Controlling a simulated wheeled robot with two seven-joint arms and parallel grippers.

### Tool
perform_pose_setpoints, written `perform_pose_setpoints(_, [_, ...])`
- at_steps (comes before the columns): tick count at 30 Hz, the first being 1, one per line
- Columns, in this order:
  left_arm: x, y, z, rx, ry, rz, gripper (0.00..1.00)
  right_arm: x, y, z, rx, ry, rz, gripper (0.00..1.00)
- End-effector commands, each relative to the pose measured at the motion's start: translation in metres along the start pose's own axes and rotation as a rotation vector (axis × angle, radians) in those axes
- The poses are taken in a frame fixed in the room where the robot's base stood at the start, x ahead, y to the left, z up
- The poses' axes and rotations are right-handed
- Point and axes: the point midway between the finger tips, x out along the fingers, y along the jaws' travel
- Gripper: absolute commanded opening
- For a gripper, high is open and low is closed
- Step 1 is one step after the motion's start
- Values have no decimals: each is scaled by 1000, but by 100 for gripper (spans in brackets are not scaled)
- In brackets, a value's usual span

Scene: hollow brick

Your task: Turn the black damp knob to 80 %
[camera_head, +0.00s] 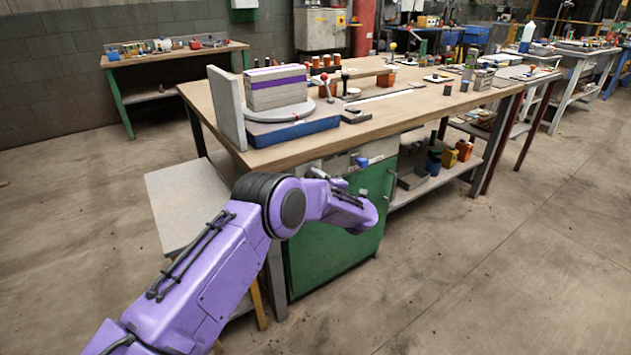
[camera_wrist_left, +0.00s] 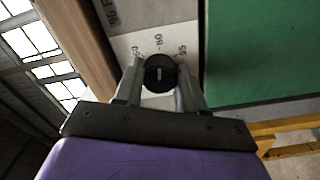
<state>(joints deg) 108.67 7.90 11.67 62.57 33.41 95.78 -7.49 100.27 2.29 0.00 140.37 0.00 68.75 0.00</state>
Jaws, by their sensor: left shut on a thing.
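The black damp knob (camera_wrist_left: 160,83) shows in the left wrist view on a pale panel, with a short light mark on its face. My left gripper (camera_wrist_left: 159,68) is shut on the knob, one finger on each side. Printed numbers sit around it on the panel; 80 is beside the knob near the light mark's line, and 95 is to its right. The left number is partly hidden by a finger. In the head view my purple left arm reaches to the front of the green cabinet (camera_head: 335,235) and hides the knob. My right gripper is out of view.
The wooden workbench (camera_head: 420,105) stands above the cabinet, with a grey and purple block (camera_head: 277,93) on a round plate. A blue part (camera_head: 361,162) is on the cabinet's upper front. A low side table (camera_head: 185,200) stands at left. The floor at right is clear.

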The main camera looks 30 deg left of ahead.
Motion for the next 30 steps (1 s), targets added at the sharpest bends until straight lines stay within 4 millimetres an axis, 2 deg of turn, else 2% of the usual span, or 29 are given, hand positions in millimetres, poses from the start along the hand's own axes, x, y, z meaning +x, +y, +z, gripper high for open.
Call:
perform_pose_setpoints(7, [-1, -2, 0, 1, -1, -2, 9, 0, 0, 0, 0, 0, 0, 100])
perform_pose_setpoints(8, [-1, -2, 0, 1, -1, -2, 49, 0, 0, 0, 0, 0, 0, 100])
perform_pose_setpoints(9, [-1, -2, 0, 0, -1, -2, 62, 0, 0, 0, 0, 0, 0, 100])
perform_pose_setpoints(10, [-1, -1, 0, 0, -1, -2, 65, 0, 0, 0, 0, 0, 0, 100])
perform_pose_setpoints(20, [-6, 0, 0, -1, -1, -1, 65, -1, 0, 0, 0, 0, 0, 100])
perform_pose_setpoints(23, [-23, 1, 1, 0, -4, 1, 65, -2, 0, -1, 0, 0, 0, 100])
perform_pose_setpoints(30, [-80, 1, 1, 0, -4, 1, 65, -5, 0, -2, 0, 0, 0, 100])
